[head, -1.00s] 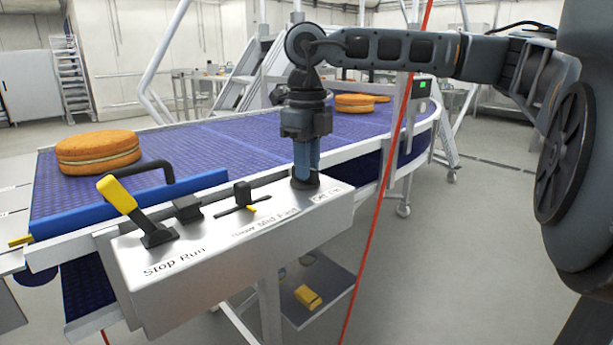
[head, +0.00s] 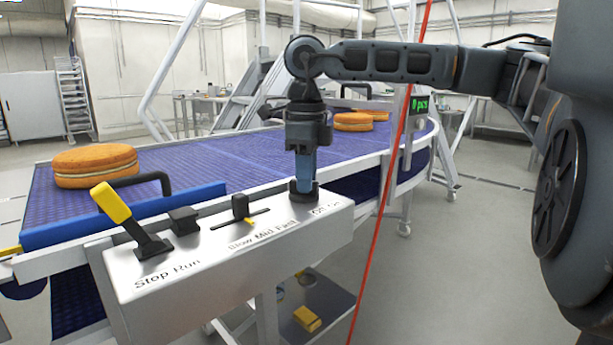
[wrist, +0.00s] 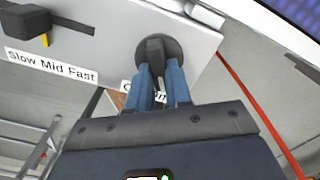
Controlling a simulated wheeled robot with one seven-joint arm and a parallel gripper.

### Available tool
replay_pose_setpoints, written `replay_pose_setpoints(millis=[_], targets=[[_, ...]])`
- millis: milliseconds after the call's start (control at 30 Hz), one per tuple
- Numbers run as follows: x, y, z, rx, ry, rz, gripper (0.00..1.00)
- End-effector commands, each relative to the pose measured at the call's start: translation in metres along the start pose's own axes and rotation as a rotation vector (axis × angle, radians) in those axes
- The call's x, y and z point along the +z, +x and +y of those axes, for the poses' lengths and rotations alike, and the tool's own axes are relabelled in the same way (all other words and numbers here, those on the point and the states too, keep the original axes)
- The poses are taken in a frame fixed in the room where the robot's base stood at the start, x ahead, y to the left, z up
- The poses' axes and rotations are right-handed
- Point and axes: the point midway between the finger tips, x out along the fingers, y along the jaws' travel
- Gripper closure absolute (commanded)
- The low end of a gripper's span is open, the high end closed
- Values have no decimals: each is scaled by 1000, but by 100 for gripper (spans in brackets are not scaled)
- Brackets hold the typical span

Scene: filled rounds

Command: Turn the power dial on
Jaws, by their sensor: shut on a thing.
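The power dial (head: 304,196) is a dark round knob at the right end of the grey control box (head: 190,290). In the wrist view the dial (wrist: 172,53) shows a round base with a raised grip bar. My gripper (head: 305,184) points down at it, with its blue fingers (wrist: 160,88) shut on the bar from both sides. The label beside the dial is partly covered by the fingers, and the exact dial angle is hard to read.
A yellow-handled Stop/Run lever (head: 117,205), a black block (head: 184,220) and a Slow/Mid/Fast slider (head: 241,207) stand left of the dial. Behind is a blue conveyor (head: 215,160) with several round cakes (head: 95,165). A small display (head: 421,103) shows green text. A red cable (head: 382,200) hangs right.

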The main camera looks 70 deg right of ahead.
Motion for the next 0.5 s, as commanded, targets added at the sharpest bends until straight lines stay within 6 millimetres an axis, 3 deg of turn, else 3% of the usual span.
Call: replay_pose_setpoints(millis=[133, 167, 400, 500], targets=[[0, 0, 0, 0, -2, 0, 100], [0, 0, 0, 0, -2, 0, 78], [0, 0, 0, 0, -1, 0, 55], [0, 0, 0, 0, 0, 0, 55]])
